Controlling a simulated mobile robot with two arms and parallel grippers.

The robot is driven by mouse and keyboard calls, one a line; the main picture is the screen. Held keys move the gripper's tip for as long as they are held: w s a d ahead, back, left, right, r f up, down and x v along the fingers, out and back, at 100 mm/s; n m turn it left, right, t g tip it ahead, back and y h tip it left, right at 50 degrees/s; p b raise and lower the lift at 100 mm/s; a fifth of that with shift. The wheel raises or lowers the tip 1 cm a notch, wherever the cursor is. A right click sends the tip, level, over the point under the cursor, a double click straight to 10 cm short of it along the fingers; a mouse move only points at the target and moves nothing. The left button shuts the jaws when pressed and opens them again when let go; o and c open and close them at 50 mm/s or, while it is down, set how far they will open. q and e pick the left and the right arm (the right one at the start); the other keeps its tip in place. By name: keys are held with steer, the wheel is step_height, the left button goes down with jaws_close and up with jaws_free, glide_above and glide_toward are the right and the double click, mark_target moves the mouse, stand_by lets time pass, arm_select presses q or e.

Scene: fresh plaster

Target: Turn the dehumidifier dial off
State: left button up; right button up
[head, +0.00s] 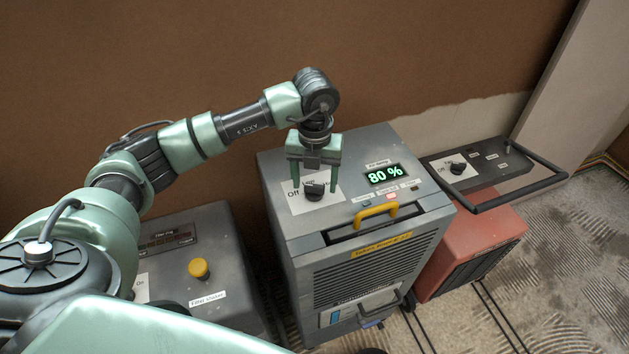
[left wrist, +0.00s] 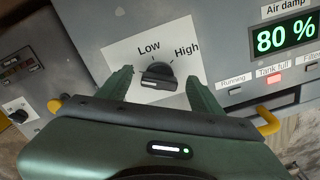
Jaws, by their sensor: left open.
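The dehumidifier (head: 372,295) is a grey box with a green display (head: 384,175) reading 80 %. Its black dial (head: 314,189) sits on a white label; "Off" shows in the head view, "Low" and "High" in the left wrist view. The dial (left wrist: 158,76) has a white mark on its lower-left side, close to my gripper; I cannot tell the exact setting. My left gripper (head: 313,184) is open, pointing down, with its green fingers on either side of the dial. In the left wrist view the fingers (left wrist: 159,88) stand apart from it. My right gripper is not in view.
A yellow handle (head: 376,214) is on the dehumidifier's front top edge. The wall is close behind.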

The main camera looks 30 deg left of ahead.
mark_target(315, 184)
arm_select(q)
step_height(315, 184, up, 7)
steer(key=shift+r+b, duration=0.1)
steer(key=shift+b, duration=0.6)
